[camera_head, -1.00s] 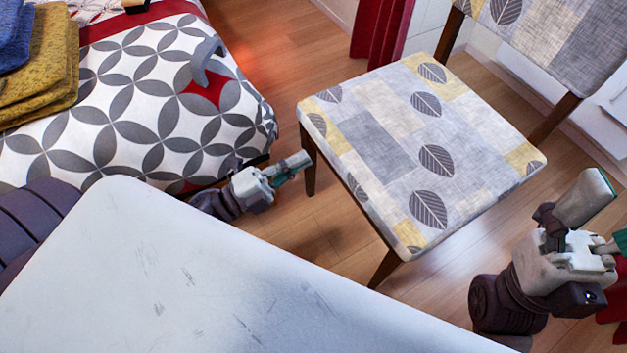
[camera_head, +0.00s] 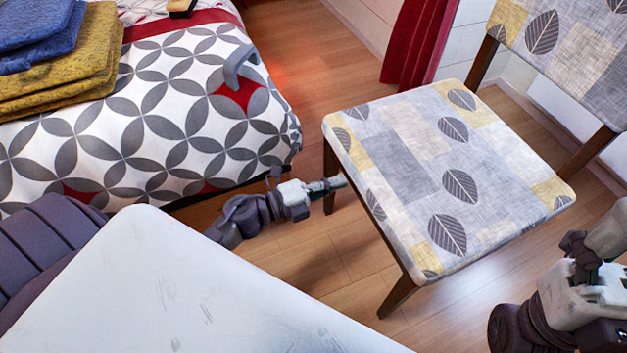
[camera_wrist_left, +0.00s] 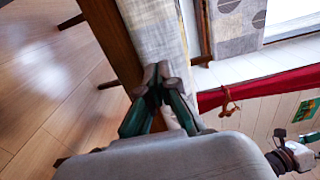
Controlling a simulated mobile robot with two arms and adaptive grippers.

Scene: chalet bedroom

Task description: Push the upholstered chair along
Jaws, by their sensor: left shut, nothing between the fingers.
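The upholstered chair (camera_head: 405,165) stands on the wood floor, with a grey and yellow leaf-patterned seat and back and dark wooden legs. My left gripper (camera_head: 338,182) is shut and empty, low beside the chair's left side, its tips overlapping the near-left leg in the head view. In the left wrist view, the shut fingertips (camera_wrist_left: 160,75) lie against or just in front of the seat's fabric edge (camera_wrist_left: 155,30) and wooden frame; I cannot tell whether they touch. My right gripper (camera_head: 608,275) is partly cut off at the right edge, and its fingers are unclear.
A bed (camera_head: 150,120) with a patterned cover stands at the left, holding folded yellow (camera_head: 70,85) and blue (camera_head: 35,35) cloths and a grey curved object (camera_head: 238,65). A red curtain (camera_head: 415,45) hangs behind the chair. Bare floor (camera_head: 315,80) lies between bed and wall.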

